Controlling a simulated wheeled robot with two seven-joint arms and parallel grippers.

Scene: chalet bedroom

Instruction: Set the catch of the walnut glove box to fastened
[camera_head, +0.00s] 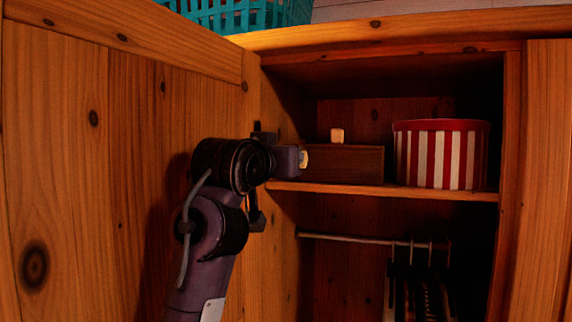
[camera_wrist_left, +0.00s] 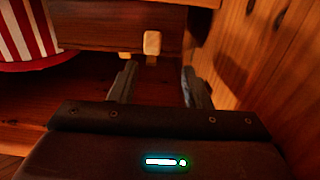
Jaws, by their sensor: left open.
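The walnut glove box (camera_head: 345,165) is a dark brown box at the left of the wardrobe's upper shelf. A pale knob (camera_head: 337,135) stands on top of it. A pale catch (camera_head: 303,158) shows at its left, right beside my left gripper (camera_head: 287,161). In the left wrist view the catch (camera_wrist_left: 152,43) is a small pale block on the dark box (camera_wrist_left: 95,37), beyond the fingertips of the open, empty left gripper (camera_wrist_left: 160,80). A gap shows between the fingers and the catch. My gripper and wrist hide the box's left end in the head view. My right gripper is not in view.
A red-and-white striped round box (camera_head: 441,155) stands right of the glove box on the shelf (camera_head: 400,192). Below are a rail (camera_head: 345,238) and hangers with clothes. The wooden door (camera_head: 80,150) is at left, close to my arm. A teal basket (camera_head: 240,14) sits on top.

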